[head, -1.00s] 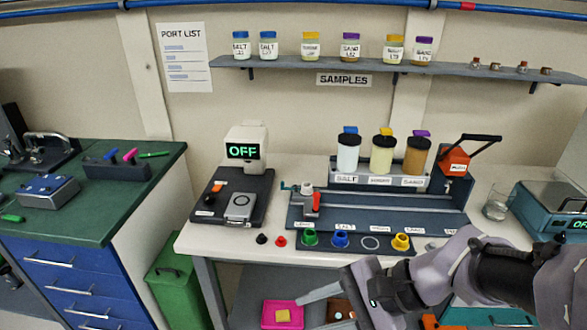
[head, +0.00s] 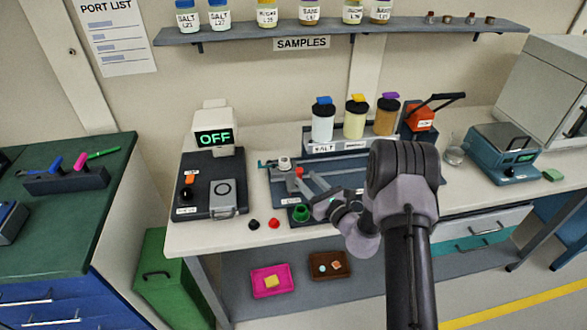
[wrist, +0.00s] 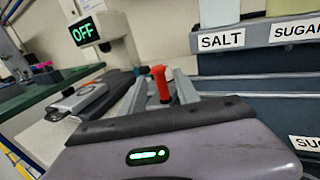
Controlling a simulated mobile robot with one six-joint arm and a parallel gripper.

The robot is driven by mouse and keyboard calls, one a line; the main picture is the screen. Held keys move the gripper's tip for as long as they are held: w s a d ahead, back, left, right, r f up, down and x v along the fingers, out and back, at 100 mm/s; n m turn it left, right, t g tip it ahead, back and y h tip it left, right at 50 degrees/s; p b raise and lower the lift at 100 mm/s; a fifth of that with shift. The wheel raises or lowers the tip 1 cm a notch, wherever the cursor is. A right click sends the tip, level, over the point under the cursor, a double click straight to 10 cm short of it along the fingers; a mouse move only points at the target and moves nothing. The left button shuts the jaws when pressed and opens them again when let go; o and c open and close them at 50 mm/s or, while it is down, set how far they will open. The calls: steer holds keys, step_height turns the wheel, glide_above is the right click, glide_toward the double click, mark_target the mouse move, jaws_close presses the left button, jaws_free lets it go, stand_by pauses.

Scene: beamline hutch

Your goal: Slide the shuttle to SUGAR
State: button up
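The shuttle (head: 284,163), a pale cup with a red handle (head: 299,172), stands at the left end of the dark rail station (head: 342,170). In the wrist view the red handle (wrist: 161,84) shows between my two fingers. My gripper (head: 305,184) is open, with its fingers apart and pointing at the handle; contact is not clear. The SUGAR label (wrist: 298,30) is right of the SALT label (wrist: 222,40). The sugar canister (head: 355,120) with a yellow lid is the middle one of three. My arm hides the station's right part.
An orange lever press (head: 420,117) stands right of the canisters. A scale reading OFF (head: 213,138) is at left. Black (head: 254,224) and red (head: 274,223) knobs lie near the front edge. A green-ringed port (head: 300,213) is below my gripper. A teal balance (head: 503,150) stands at right.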

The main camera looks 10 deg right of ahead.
steer(key=b+x, duration=0.1)
steer(key=x, duration=0.6)
steer(key=shift+w+a, duration=0.2)
steer(key=shift+w, duration=0.15)
jaws_close()
stand_by(1.0)
